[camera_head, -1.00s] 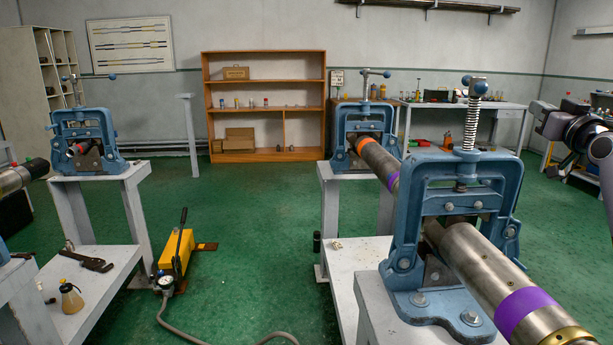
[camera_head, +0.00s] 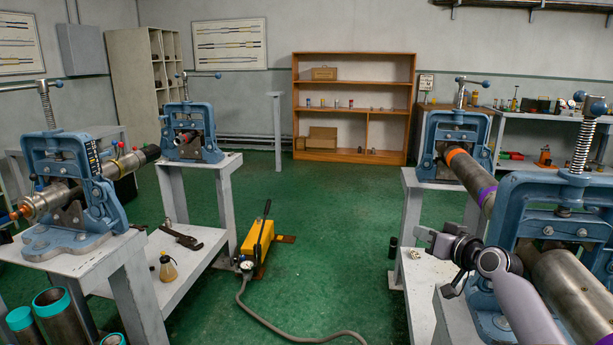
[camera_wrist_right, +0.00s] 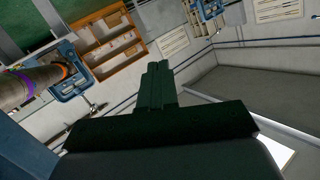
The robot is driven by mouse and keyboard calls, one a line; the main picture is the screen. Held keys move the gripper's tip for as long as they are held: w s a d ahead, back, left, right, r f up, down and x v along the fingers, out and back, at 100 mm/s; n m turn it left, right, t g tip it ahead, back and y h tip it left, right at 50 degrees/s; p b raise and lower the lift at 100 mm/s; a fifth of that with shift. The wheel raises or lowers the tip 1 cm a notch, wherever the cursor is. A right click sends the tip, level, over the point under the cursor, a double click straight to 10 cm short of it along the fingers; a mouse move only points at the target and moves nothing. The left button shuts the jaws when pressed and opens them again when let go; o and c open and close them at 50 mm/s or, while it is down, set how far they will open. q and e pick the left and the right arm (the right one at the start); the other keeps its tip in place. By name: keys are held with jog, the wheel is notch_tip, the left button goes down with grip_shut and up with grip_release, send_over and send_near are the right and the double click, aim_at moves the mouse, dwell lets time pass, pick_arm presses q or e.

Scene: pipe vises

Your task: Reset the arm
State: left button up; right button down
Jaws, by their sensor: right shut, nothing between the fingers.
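My right arm comes in from the lower right in the head view. Its gripper (camera_head: 424,236) points left, just left of the near right blue vise (camera_head: 508,212), and appears in front of the far right vise's stand. In the right wrist view the fingers (camera_wrist_right: 158,82) are together with nothing between them. The near right vise holds a thick steel pipe (camera_head: 578,282). The far right vise (camera_head: 432,150) holds a pipe with orange and purple bands (camera_head: 470,180). My left gripper is not in view.
Two blue vises (camera_head: 62,225) (camera_head: 188,112) stand on the left with a pipe (camera_head: 130,163). A yellow hand pump (camera_head: 253,248) with a hose sits on the green floor. A wooden shelf (camera_head: 353,55) stands at the back.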

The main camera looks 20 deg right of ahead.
jog(key=w+a+f+n+g+y, duration=0.1)
jog(key=w+a+n+y, duration=0.15)
jog(key=a, duration=1.35)
jog(key=w+d+r+n+t+h, duration=0.25)
jog(key=d+h, duration=0.35)
jog(key=d, duration=0.3)
jog(key=s+a+f+g+y, duration=0.1)
jog(key=s+a+f, duration=0.4)
jog(key=s+f, duration=0.3)
jog(key=s+a+f+g+y, duration=0.2)
jog(key=s+a+f, duration=0.2)
jog(key=s+f, duration=0.5)
jog(key=s+a+f+g, duration=0.1)
jog(key=s+a+f, duration=0.1)
jog(key=s+f, duration=0.2)
jog(key=s+a+f+g, duration=0.1)
jog(key=s+a+f, duration=0.2)
jog(key=s, duration=0.7)
jog(key=s+a+f+g+y, duration=0.1)
jog(key=s+a+f+g, duration=0.1)
jog(key=s, duration=0.6)
notch_tip(320, 180, down, 3)
jog(key=shift+a+r+m, duration=0.1)
jog(key=shift+a+m, duration=0.2)
jog(key=shift+a, duration=0.4)
